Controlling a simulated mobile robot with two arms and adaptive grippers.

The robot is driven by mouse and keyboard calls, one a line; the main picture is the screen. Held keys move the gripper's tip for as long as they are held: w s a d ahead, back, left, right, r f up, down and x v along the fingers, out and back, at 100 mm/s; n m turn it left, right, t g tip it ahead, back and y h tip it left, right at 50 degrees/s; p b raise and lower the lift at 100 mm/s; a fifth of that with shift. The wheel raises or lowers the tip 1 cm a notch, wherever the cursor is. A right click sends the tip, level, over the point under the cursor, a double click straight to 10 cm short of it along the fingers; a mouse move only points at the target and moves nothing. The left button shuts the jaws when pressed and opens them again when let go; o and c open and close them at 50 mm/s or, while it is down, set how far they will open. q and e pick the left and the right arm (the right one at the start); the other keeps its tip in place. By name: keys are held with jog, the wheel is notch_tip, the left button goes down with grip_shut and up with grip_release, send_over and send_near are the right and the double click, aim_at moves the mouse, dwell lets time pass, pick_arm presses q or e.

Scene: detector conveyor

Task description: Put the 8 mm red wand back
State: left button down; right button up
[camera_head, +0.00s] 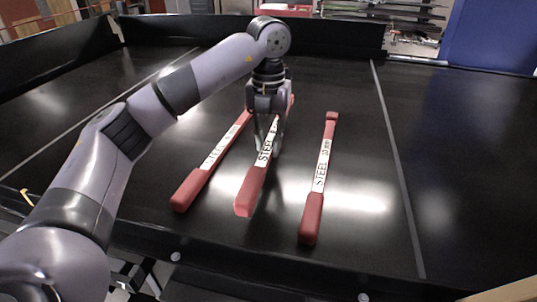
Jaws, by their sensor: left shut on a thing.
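Three red wands with white labels lie side by side, pointing away from me, over the black conveyor belt (365,262). My left gripper (268,148) points down and is shut on the middle wand (250,193) at its white label. The label starts with "STEEL"; the gripper hides part of the rest. I cannot tell surely whether this wand touches the belt or is just above it. My right gripper is out of view.
Dark side walls (330,36) edge the belt at the back and left. Thin pale lines (393,150) run along the belt on both sides of the wands. The belt right of the right wand is clear. A blue panel (490,35) stands at the back right.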

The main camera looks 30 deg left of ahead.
aim_at(268, 146)
pick_arm(q)
jog(key=shift+a+f, duration=0.1)
jog(key=shift+f, duration=0.4)
notch_tip(268, 146, down, 2)
jog(key=shift+f+p, duration=0.15)
jog(key=shift+p, duration=0.4)
jog(key=shift+f, duration=0.35)
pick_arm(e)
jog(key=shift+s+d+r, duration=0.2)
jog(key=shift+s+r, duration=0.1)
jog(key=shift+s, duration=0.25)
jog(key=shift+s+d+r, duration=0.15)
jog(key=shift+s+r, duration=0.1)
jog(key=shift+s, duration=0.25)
pick_arm(q)
jog(key=shift+f, duration=0.1)
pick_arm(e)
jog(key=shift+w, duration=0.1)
pick_arm(q)
jog(key=shift+f, duration=0.15)
jog(key=c, duration=1.4)
grip_release()
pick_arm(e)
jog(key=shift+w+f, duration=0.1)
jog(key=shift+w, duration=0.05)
